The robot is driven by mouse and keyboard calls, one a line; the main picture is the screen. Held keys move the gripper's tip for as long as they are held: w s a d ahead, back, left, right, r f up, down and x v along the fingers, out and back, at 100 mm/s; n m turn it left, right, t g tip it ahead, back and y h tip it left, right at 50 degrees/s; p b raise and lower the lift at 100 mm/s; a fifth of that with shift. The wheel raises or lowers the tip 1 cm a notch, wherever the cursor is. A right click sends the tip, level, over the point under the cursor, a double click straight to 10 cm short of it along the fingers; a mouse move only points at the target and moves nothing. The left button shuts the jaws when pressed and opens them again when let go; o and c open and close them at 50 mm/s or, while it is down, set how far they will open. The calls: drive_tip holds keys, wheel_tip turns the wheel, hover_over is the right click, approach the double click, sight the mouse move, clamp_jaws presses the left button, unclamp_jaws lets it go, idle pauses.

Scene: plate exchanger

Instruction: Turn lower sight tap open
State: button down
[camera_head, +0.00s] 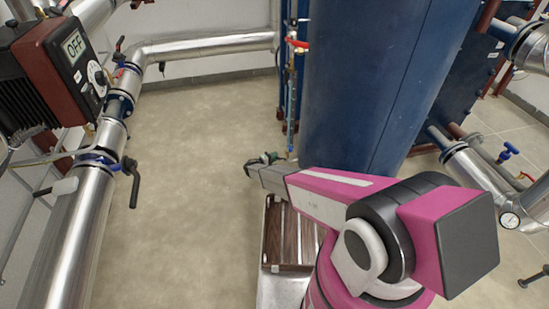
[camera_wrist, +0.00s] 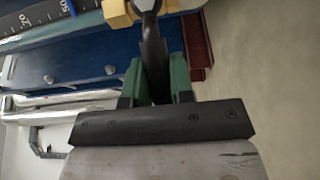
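In the wrist view a dark lever (camera_wrist: 153,52), which appears to be the lower sight tap's handle, comes down from a brass fitting (camera_wrist: 118,12) at the top. The green fingers of my gripper (camera_wrist: 156,82) stand one on each side of this lever, close against it, and appear shut on it. In the head view my gripper (camera_head: 262,160) is at the foot of the thin sight tube (camera_head: 291,100), left of the big blue tank (camera_head: 360,80). The tap itself is too small to make out there.
A red-handled upper tap (camera_head: 297,43) is high on the sight tube. A scale strip (camera_wrist: 50,18) shows top left in the wrist view. The floor (camera_head: 190,190) left of my gripper is clear.

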drive_tip(key=shift+r, duration=0.15)
drive_tip(key=m, duration=0.1)
drive_tip(key=r+m+y, duration=0.1)
drive_tip(key=r+m+g, duration=0.1)
drive_tip(key=m, duration=0.1)
drive_tip(key=shift+s+d+r+y, duration=0.2)
drive_tip(key=shift+d+y, duration=0.1)
drive_tip(key=r+m+y, duration=0.1)
drive_tip(key=d+r+m+y, duration=0.1)
drive_tip(key=m, duration=0.1)
drive_tip(key=shift+s+d+m, duration=0.1)
drive_tip(key=shift+s+m, duration=0.2)
drive_tip(key=shift+s, duration=0.1)
drive_tip(key=d+m+y, duration=0.1)
drive_tip(key=s+r+m+y, duration=0.1)
drive_tip(key=m, duration=0.1)
drive_tip(key=shift+d+r, duration=0.1)
drive_tip(key=shift+d, duration=0.3)
drive_tip(key=shift+s+d+r+m+t+y, duration=0.1)
drive_tip(key=shift+s+d+m+t+y, duration=0.2)
drive_tip(key=shift+d+m+y, duration=0.35)
drive_tip(key=shift+s+d+r+m+t+y, duration=0.15)
drive_tip(key=shift+d+m+t+y, duration=0.2)
drive_tip(key=shift+m, duration=0.5)
drive_tip(key=shift+f, duration=0.15)
drive_tip(key=c, duration=1)
unclamp_jaws()
drive_tip(key=v, duration=1.1)
drive_tip(key=shift+f, duration=0.1)
